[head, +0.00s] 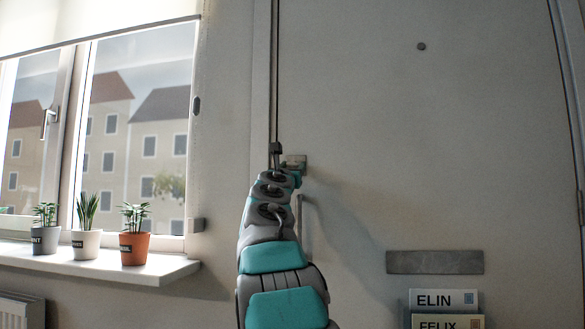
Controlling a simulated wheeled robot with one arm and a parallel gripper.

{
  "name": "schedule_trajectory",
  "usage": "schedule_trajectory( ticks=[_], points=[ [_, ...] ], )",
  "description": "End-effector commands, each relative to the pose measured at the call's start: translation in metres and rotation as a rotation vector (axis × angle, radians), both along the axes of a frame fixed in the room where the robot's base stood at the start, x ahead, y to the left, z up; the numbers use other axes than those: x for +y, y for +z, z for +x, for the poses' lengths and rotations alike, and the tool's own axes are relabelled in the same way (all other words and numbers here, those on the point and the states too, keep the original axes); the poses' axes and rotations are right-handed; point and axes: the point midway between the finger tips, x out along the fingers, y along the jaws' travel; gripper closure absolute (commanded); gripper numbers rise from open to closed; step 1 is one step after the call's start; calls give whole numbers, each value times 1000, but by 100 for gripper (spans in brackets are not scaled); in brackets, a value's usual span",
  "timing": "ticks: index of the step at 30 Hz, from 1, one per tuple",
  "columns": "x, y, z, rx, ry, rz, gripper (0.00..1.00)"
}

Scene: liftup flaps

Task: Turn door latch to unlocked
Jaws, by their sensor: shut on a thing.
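The door (360,120) is a pale grey panel that fills the right half of the head view. A small metal latch (297,160) sits near its left edge, partly hidden behind my arm. My gripper (282,158) reaches up to the latch from below and is shut on it. The fingers are small and mostly hidden by the wrist, so the latch's exact angle cannot be told. A thin vertical handle (305,225) shows on the door just below and right of my wrist.
A window with a sill (90,272) is at left, holding three potted plants, the nearest in an orange pot (134,249). A radiator (20,311) stands at lower left. A mail slot plate (434,262) and name signs (444,300) are at lower right.

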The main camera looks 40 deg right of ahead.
Motion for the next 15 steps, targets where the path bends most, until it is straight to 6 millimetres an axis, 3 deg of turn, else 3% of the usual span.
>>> schedule_trajectory(
  ticks=[15],
  points=[
    [2,2,5,-303,1,261,100]
  ],
)
